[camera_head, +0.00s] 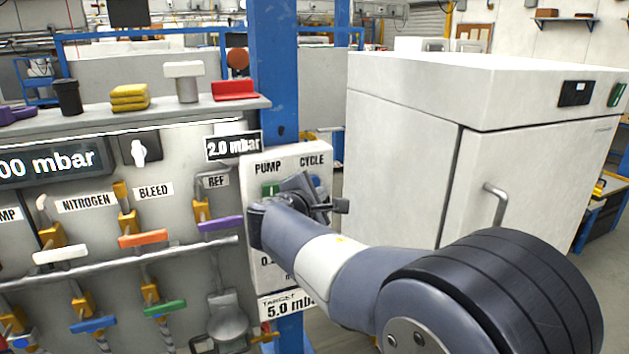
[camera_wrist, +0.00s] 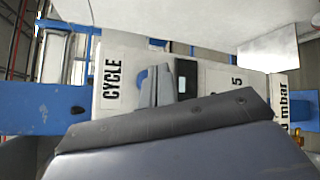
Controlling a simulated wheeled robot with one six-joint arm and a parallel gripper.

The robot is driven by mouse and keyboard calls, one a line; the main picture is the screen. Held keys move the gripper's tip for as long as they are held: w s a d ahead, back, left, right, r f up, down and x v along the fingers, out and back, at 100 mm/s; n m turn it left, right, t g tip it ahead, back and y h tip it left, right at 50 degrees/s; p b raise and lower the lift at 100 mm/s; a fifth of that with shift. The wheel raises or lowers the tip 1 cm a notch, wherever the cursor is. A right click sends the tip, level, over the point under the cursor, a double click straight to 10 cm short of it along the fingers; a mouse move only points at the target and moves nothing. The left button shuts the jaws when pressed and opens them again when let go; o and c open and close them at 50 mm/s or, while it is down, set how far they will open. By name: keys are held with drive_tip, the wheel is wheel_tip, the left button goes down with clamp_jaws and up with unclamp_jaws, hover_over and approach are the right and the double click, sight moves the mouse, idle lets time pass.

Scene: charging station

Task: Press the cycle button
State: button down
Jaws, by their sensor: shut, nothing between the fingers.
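The control box (camera_head: 290,158) has PUMP and CYCLE labels and is mounted on a blue post. The blue cycle button (camera_head: 315,182) sits under the CYCLE label, partly hidden by my gripper (camera_head: 304,186). In the wrist view the blue button (camera_wrist: 141,78) shows beside the CYCLE label (camera_wrist: 113,82), next to the fingertips of my gripper (camera_wrist: 152,86). My gripper is shut and empty, in front of the box face. I cannot tell whether it touches the button. A green button (camera_head: 269,189) under PUMP is partly visible to the left.
To the left is a panel of coloured valve handles (camera_head: 143,239), with pipes and a shelf holding yellow sponges (camera_head: 130,97) and a red holder (camera_head: 236,90). A large white cabinet (camera_head: 405,160) stands to the right behind my arm. The blue post (camera_head: 273,70) rises behind the box.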

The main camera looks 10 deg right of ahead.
drive_tip(key=shift+w+a, duration=0.1)
drive_tip(key=shift+w, duration=0.5)
drive_tip(key=shift+w, duration=0.15)
idle(1.6)
drive_tip(key=shift+w+a, duration=0.1)
drive_tip(key=shift+w, duration=0.2)
drive_tip(key=shift+w+a, duration=0.1)
drive_tip(key=shift+w, duration=0.35)
idle(0.6)
idle(0.4)
drive_tip(key=shift+s+d+b, duration=0.2)
drive_tip(key=shift+s+b, duration=0.2)
drive_tip(key=shift+s, duration=0.5)
drive_tip(key=s+b, duration=0.1)
drive_tip(key=s, duration=0.1)
drive_tip(key=s+d, duration=0.1)
drive_tip(key=s, duration=0.2)
drive_tip(key=shift+b, duration=0.4)
